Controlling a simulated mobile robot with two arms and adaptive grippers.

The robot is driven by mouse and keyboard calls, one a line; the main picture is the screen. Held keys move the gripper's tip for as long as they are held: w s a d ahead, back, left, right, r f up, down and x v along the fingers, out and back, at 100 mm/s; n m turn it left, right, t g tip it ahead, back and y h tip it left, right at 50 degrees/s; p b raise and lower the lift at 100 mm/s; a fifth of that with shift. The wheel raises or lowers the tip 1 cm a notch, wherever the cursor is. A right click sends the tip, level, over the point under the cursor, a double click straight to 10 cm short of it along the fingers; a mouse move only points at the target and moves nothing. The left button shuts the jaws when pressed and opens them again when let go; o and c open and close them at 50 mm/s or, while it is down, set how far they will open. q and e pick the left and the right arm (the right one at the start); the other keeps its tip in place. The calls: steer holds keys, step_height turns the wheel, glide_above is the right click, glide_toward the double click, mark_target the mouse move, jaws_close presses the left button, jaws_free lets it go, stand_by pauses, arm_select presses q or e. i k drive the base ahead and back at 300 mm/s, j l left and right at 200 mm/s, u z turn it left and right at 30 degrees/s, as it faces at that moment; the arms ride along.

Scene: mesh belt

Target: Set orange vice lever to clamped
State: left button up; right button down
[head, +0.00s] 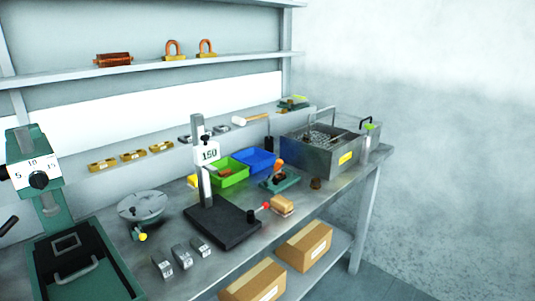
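A small teal vice (287,184) sits on the workbench right of centre, in front of the blue bin. An orange lever (279,165) stands up from it, roughly upright with a slight lean. At this size I cannot tell from its angle whether the vice is clamped. Neither of my grippers shows in the head view.
A height stand marked 150 (209,154) rises from a black base (222,227) left of the vice. A green bin (232,176) and a blue bin (254,159) are behind. A grey metal tank (343,157) stands to the right. A wooden block (282,203) lies in front.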

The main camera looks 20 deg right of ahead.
mark_target(279, 165)
steer(key=i+l, duration=0.2)
steer(key=l, duration=0.2)
steer(key=i+l, duration=0.15)
steer(key=l, duration=0.25)
steer(key=i+l+u, duration=0.1)
steer(key=l, duration=0.3)
steer(key=i+j, duration=0.05)
steer(key=i, duration=0.05)
